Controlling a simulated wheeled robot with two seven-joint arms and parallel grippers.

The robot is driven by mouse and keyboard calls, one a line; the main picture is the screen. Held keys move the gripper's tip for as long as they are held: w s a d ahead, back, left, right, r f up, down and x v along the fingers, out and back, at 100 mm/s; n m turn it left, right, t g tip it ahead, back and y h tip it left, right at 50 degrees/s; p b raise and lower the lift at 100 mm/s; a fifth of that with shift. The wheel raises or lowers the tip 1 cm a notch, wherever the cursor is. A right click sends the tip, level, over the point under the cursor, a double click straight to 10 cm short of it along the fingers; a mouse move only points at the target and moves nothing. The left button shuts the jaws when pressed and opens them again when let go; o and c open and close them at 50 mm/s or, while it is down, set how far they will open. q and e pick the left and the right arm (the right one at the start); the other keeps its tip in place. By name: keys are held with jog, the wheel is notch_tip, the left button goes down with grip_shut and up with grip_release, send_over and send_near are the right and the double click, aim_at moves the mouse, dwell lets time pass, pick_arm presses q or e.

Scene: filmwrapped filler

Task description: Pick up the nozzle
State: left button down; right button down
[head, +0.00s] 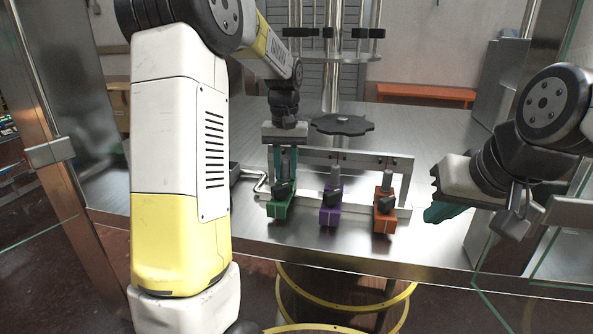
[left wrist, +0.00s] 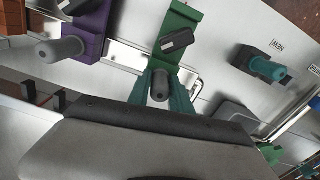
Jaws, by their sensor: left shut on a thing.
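A grey nozzle (head: 285,164) stands upright in a green holder (head: 280,208) at the left end of the row on the metal table. The nozzle (left wrist: 160,85) and green holder (left wrist: 186,30) also show in the left wrist view. My left gripper (head: 282,168) points down over the holder, its teal fingers (left wrist: 161,92) shut on the nozzle from both sides. The nozzle appears still seated in the holder. My right gripper (head: 442,213) is at the right, away from the holders; its teal fingers are seen side-on, so its opening is unclear.
A purple holder (head: 330,212) and an orange holder (head: 384,220), each with a grey nozzle, stand close to the right on the same metal frame. A teal nozzle (left wrist: 268,67) lies near a "NEW" label. A black knob disc (head: 342,124) is behind. Glass panels flank the table.

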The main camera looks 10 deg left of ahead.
pick_arm(q)
notch_tip(320, 180, up, 10)
dwell(0.5)
jog(key=shift+r, duration=1.5)
jog(key=shift+a, duration=0.1)
